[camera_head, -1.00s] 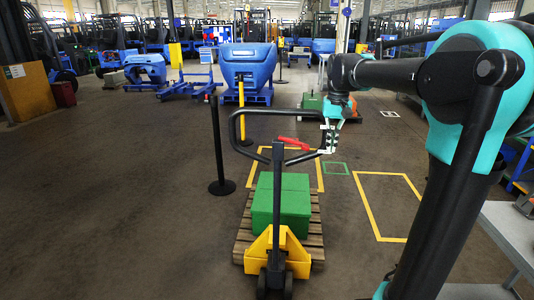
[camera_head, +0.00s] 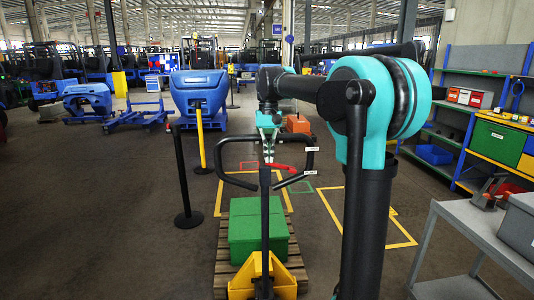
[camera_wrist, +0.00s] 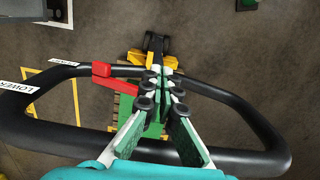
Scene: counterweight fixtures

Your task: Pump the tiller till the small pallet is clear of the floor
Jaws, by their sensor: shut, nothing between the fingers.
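The black looped tiller handle (camera_head: 222,160) stands upright above the yellow pallet truck (camera_head: 242,284). The loop also spans the wrist view (camera_wrist: 245,112), with a red lever (camera_wrist: 101,69) on its inner side. The small wooden pallet (camera_head: 222,268) bears a green box (camera_head: 246,236); whether it touches the floor cannot be told. My gripper (camera_head: 268,157) is at the middle of the loop's opening in the head view. In the wrist view its fingers (camera_wrist: 160,82) are together and empty, pointing through the loop beside the red lever. I see no grip on the bar.
A black post (camera_head: 184,185) stands left of the pallet truck. A grey bench (camera_head: 450,215) and shelving with bins are at the right. A blue machine (camera_head: 197,92) stands behind. Yellow floor markings (camera_head: 335,215) lie right of the pallet, with bare floor around.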

